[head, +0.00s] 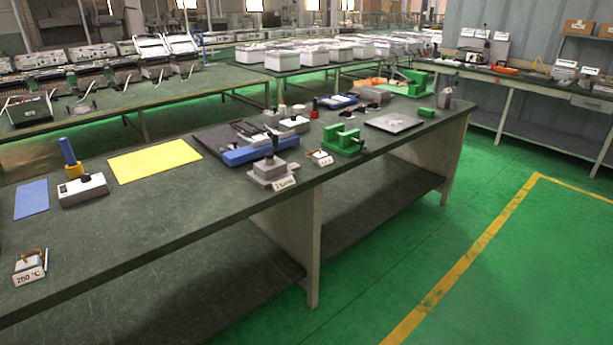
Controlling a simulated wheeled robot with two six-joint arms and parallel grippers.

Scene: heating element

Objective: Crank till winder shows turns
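The winder appears to be the small grey block device (273,171) at the front edge of the long dark green workbench (190,205). A dark upright part stands on top of it. A white card (285,183) with small, hard-to-read lettering leans at its front. I cannot make out the crank's angle or a turn reading. A blue bar-shaped fixture (247,156) lies right behind it. Neither of my grippers is in view.
A green vise-like fixture (343,140) and a small tagged part (320,157) are to the right. A yellow mat (155,161), a blue mat (31,199) and a "250 °C" card (29,277) are to the left. The green floor (400,250) in front is clear.

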